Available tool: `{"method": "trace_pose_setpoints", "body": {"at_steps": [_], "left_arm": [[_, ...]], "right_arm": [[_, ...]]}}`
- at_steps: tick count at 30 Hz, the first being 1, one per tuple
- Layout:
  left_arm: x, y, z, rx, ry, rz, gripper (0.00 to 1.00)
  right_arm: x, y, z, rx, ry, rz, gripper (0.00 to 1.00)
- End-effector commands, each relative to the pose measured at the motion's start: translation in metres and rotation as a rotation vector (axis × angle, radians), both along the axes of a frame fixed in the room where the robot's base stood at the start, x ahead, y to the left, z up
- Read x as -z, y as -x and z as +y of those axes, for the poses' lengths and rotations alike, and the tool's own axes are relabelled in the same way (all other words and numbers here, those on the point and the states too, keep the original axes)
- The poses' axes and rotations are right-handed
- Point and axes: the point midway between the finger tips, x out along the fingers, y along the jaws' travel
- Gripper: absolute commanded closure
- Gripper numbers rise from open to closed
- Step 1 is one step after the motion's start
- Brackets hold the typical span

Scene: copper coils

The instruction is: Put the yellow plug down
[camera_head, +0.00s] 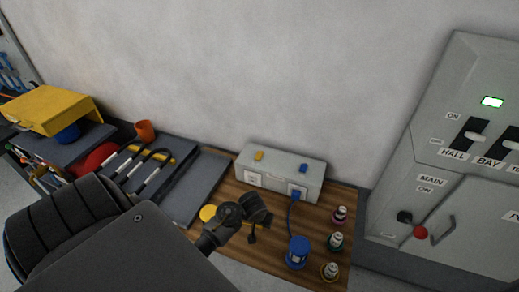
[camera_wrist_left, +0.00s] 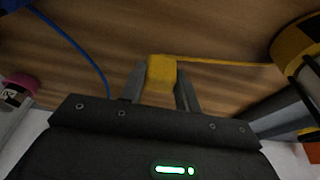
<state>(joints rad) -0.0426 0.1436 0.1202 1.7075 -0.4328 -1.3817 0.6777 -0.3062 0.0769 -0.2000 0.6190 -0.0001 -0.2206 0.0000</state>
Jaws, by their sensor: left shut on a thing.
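My left gripper (camera_head: 253,234) is over the wooden tabletop, in front of the grey socket box (camera_head: 281,172). In the left wrist view the yellow plug (camera_wrist_left: 161,72) is between the fingers of my left gripper (camera_wrist_left: 162,88), which is shut on it. A yellow cable (camera_wrist_left: 225,64) runs from the plug to a yellow and black reel (camera_wrist_left: 288,50) at the right. The reel shows in the head view as a yellow round (camera_head: 208,212), partly hidden by my arm. I cannot tell whether the plug touches the wood. My right gripper is not in view.
A blue plug (camera_head: 296,195) is at the box front, its cable running to a blue reel (camera_head: 298,251). Several small bottles, including a pink-capped one (camera_head: 339,214), stand along the right edge. Grey trays (camera_head: 197,190) lie left. Some bare wood (camera_head: 233,190) shows before the box.

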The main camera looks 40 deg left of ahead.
Motion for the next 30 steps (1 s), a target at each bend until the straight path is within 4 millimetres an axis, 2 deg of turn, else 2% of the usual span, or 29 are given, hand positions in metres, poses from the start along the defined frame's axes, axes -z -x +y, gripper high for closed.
{"method": "trace_pose_setpoints", "body": {"at_steps": [5, 27, 28, 30], "left_arm": [[0.013, 0.0, 0.001, 0.0, -0.001, -0.001, 1.0], [0.026, 0.0, 0.0, -0.001, 0.0, -0.002, 1.0], [0.026, 0.0, 0.0, -0.001, 0.0, -0.001, 0.65], [0.026, 0.0, 0.0, -0.001, 0.0, -0.001, 0.56]], "right_arm": [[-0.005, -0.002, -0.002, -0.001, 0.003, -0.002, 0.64], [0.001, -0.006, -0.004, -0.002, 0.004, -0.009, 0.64], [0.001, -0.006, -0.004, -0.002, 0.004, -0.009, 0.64], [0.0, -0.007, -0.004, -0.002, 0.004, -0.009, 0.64]]}}
